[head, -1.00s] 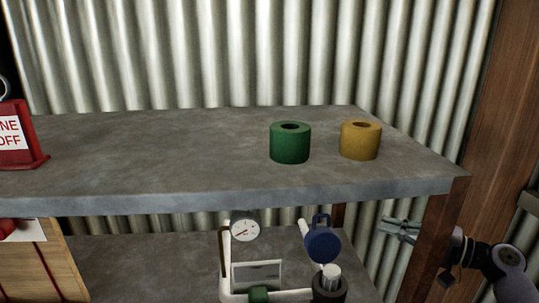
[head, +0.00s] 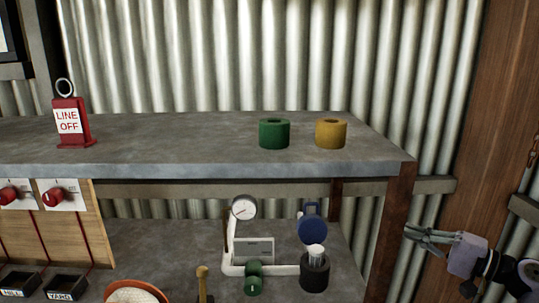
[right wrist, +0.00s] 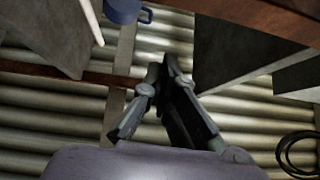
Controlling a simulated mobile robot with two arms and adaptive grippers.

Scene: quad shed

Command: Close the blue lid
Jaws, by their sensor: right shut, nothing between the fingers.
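The blue lid (head: 312,230) stands upright, with a loop handle on top. It is raised above the back of a dark round housing (head: 314,275), whose light-coloured inner cylinder (head: 316,253) is uncovered. A blue round part with a loop, apparently the lid, shows at the top of the right wrist view (right wrist: 122,10). My right gripper (head: 408,232) is shut and empty, to the right of the shelf post and apart from the lid. Its fingertips meet in the right wrist view (right wrist: 166,66). My left gripper is not in view.
The rusty shelf post (head: 390,235) stands between my right gripper and the lid. The upper shelf (head: 200,150) overhangs the lower one and carries a green roll (head: 274,133) and a yellow roll (head: 331,133). A gauge (head: 243,207) and white pipe stand left of the lid.

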